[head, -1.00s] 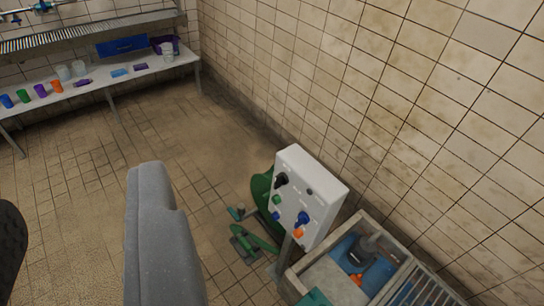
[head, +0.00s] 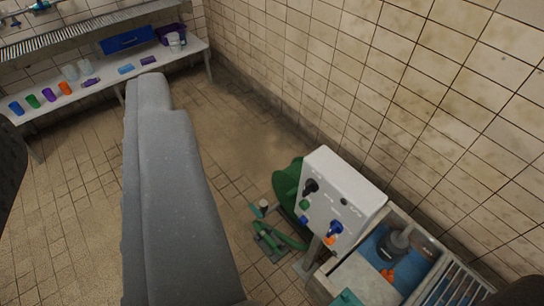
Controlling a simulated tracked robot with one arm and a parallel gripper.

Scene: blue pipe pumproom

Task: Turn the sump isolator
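A white control box (head: 345,190) stands on a post in the lower right of the head view, tilted toward the camera. Its face carries a black rotary knob (head: 310,186) at upper left, a green button (head: 304,205), a blue knob (head: 335,228) and an orange part (head: 330,240) near the bottom. The labels are too small to read, so I cannot tell which one is the sump isolator. A long grey link of my arm fills the left middle, apart from the box in the picture. No gripper fingertips can be made out.
Green pipework (head: 275,240) lies on the floor left of the box. An open sump (head: 400,250) with a blue inside and a grating (head: 450,285) is at lower right. A tiled wall rises behind. A shelf bench (head: 190,52) with cups stands at upper left.

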